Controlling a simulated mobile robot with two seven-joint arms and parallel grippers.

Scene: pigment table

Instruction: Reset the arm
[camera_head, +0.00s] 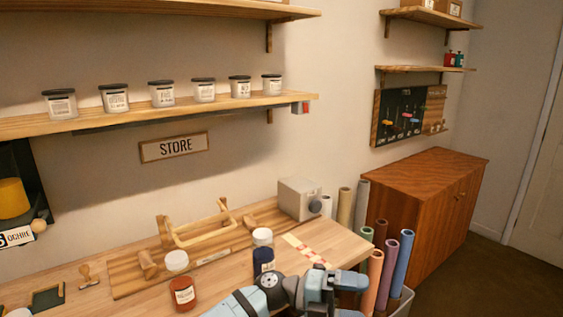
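A blue and black part of one of my arms rises from the bottom edge, in front of the table's right end. I cannot tell which arm it is, and no gripper fingers show. My arm hides part of the table's front.
A wooden rack (200,232) and a grey box (298,199) stand at the table's back. Rolled tubes (388,270) stand beyond its right end, near a wooden cabinet (420,200). A shelf (150,114) holds several lidded jars above a STORE sign (174,147).

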